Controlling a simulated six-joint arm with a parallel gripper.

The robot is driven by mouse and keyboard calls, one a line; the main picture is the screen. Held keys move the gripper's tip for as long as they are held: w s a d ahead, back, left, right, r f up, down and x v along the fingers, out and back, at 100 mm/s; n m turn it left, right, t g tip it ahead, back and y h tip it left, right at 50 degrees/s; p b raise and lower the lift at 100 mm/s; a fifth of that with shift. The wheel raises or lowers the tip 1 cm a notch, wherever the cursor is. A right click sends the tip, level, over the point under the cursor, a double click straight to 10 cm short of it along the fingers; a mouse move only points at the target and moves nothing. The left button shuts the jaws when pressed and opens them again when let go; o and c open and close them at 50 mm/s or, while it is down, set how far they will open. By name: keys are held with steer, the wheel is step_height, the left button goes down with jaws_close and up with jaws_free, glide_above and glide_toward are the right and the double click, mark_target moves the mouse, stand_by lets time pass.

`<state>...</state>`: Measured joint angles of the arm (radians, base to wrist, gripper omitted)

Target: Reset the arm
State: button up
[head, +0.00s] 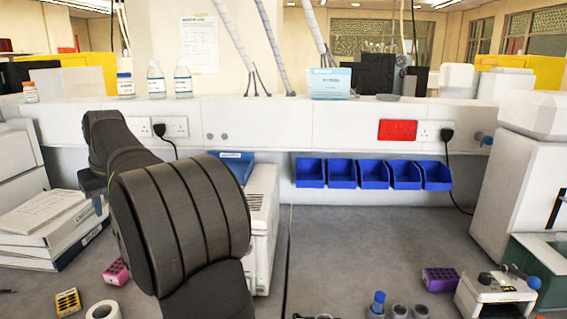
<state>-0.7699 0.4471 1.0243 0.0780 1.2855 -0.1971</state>
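My dark grey ribbed arm (183,220) fills the left-centre of the head view. A bent part of it reaches back and to the left, close to the stack of folders and books. My gripper cannot be made out in this view, and whether it is open or holds anything does not show. The arm hides part of a white boxy device (262,215) and of the grey bench (370,245) behind it.
Books (45,225) lie at left. A pink rack (116,271), yellow rack (68,302) and white roll (103,310) sit near the arm. Blue bins (372,174) hang at the back. A purple rack (440,279) and small device (497,292) stand right. The bench centre is clear.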

mark_target(110, 302)
steer(key=w+d+m, duration=0.1)
steer(key=w+d, duration=0.2)
steer(key=w+d+m, duration=0.1)
steer(key=w+d, duration=0.3)
steer(key=w+d+m+h, duration=0.1)
steer(key=w+d, duration=0.3)
steer(key=shift+d+t, duration=0.1)
steer(key=shift+t, duration=0.3)
steer(key=w+d+m, duration=0.1)
steer(key=w+d, duration=0.1)
steer(key=d, duration=0.2)
steer(key=w+d+m, duration=0.1)
steer(key=w+d, duration=0.1)
steer(key=d, duration=0.2)
steer(key=w+d, duration=0.3)
steer(key=d, duration=0.1)
steer(key=shift+r+m+t+h, duration=0.15)
steer(key=shift+m+t+h, duration=0.15)
steer(key=shift+m+h, duration=0.1)
steer(key=shift+a, duration=0.1)
